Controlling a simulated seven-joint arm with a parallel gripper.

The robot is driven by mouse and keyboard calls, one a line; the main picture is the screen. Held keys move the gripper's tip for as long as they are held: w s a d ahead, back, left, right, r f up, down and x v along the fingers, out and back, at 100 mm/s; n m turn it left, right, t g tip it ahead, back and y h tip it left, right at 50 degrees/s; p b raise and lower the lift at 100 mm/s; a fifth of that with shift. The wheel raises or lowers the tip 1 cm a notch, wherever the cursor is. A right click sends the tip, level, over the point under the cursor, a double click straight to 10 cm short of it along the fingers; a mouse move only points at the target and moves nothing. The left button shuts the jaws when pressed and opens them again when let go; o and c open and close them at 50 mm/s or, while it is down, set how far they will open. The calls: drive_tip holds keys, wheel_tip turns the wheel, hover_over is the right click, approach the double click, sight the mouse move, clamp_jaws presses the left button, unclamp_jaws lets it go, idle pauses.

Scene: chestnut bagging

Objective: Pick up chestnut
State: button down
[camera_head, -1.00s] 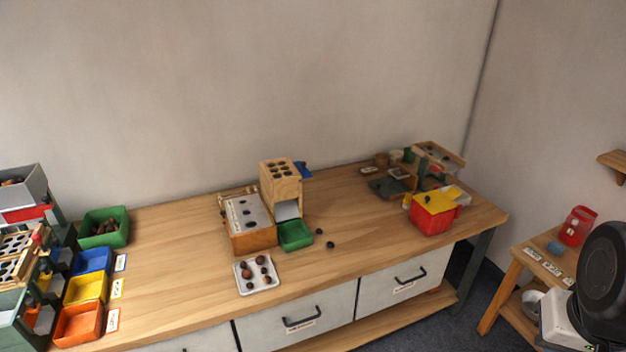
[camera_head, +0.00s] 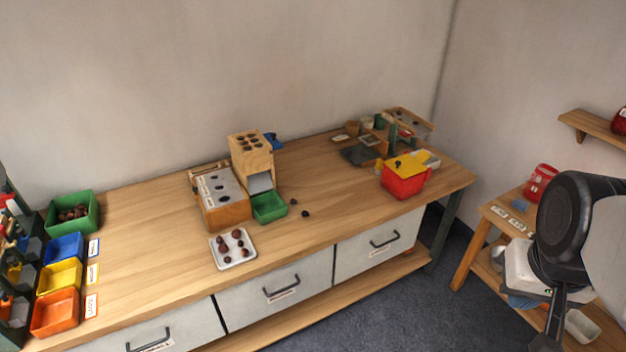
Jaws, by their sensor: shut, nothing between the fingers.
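Two dark chestnuts lie loose on the wooden workbench (camera_head: 140,250), one (camera_head: 306,213) a little nearer the front edge than the other (camera_head: 293,201). Several brown chestnuts (camera_head: 236,234) sit on a white tray (camera_head: 219,262) near the front edge. More dark chestnuts (camera_head: 72,213) lie in a green bin (camera_head: 92,222) at the left. My gripper (camera_head: 548,341) is at the lower right, black and pointing down, shut and empty. It is far from the chestnuts, beyond the bench's right end, and its tip is partly cut off by the frame.
A wooden box with a grey top (camera_head: 228,214), a wooden tower (camera_head: 250,158) and a green tray (camera_head: 269,208) stand mid-bench. Blue, yellow and orange bins (camera_head: 54,314) line the left. A red box with yellow lid (camera_head: 404,182) is at the right.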

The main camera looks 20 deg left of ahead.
drive_tip(key=c, duration=1.8)
unclamp_jaws()
drive_tip(key=shift+c, duration=0.2)
drive_tip(key=o, duration=1)
drive_tip(key=shift+o, duration=0.2)
